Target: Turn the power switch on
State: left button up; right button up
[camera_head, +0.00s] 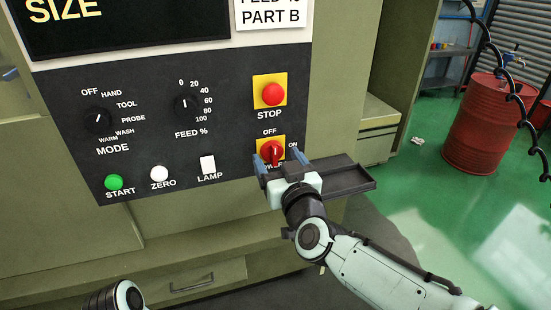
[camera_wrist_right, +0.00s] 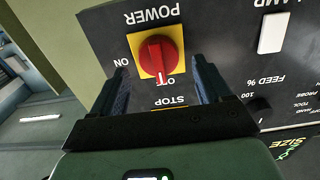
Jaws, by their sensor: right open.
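The power switch (camera_head: 271,152) is a red rotary knob on a yellow plate, low on the right of the black control panel. Its grip bar stands upright, in line with the OFF label above; ON is printed to the right. In the right wrist view, which is upside down, the knob (camera_wrist_right: 155,55) shows with ON to its left. My right gripper (camera_head: 278,157) is open in front of the switch, its blue fingers on either side of the knob. The gripper hides part of the POWER label in the head view. My left gripper is not in view.
The panel (camera_head: 230,135) also has a red STOP button (camera_head: 272,94) above the switch, a LAMP rocker (camera_head: 207,164), a white ZERO button (camera_head: 159,174), a green START button (camera_head: 113,182) and two black dials. A red drum (camera_head: 483,125) stands far right on the green floor.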

jog(key=shift+x, duration=1.1)
jog(key=c, duration=1)
